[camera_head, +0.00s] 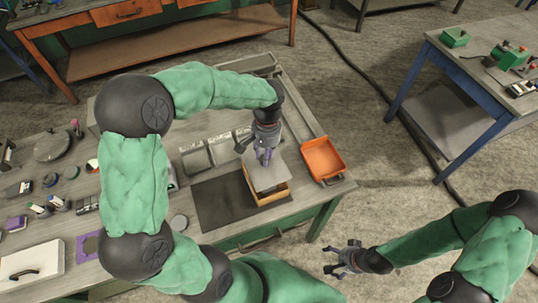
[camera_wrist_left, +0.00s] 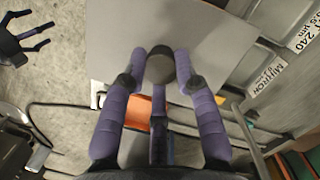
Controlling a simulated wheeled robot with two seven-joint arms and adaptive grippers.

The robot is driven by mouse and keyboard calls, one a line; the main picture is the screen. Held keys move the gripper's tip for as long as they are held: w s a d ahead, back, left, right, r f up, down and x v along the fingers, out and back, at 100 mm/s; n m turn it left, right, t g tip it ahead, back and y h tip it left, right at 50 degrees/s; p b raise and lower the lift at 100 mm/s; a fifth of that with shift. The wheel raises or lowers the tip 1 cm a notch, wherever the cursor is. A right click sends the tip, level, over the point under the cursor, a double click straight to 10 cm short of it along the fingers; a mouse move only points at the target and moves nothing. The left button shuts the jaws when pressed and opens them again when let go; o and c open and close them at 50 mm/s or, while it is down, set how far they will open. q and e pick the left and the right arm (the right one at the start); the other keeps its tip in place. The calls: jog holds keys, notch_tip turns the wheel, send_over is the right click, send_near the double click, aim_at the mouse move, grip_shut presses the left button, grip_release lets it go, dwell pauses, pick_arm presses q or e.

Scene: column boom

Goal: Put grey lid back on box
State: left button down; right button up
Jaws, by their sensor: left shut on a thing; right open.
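The grey lid (camera_head: 268,178) is a flat square plate held by my left gripper (camera_head: 265,156) over the small wooden box (camera_head: 272,198). The lid hides most of the box; part of its wooden walls shows below the lid's near edge. I cannot tell whether the lid touches the box. In the left wrist view the lid (camera_wrist_left: 125,35) fills the upper middle, with the purple fingers (camera_wrist_left: 160,75) of my left gripper against it. My right gripper (camera_head: 343,258) is open and empty, off the table's near side; it also shows in the left wrist view (camera_wrist_left: 30,35).
The box stands on a dark mat (camera_head: 218,203). An orange tray (camera_head: 322,158) lies to the right, near the table edge. Labelled grey bins (camera_head: 195,160) stand behind the mat. Various small items and a white case (camera_head: 30,263) crowd the table's left side.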

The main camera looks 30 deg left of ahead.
pick_arm(q)
jog(key=shift+f+b, duration=1.6)
jog(key=shift+f, duration=0.55)
jog(key=shift+f+b, duration=0.5)
jog(key=shift+f, duration=0.4)
jog(key=shift+f, duration=0.55)
dwell(0.7)
jog(key=shift+c, duration=1.9)
grip_release()
jog(key=shift+r, duration=0.1)
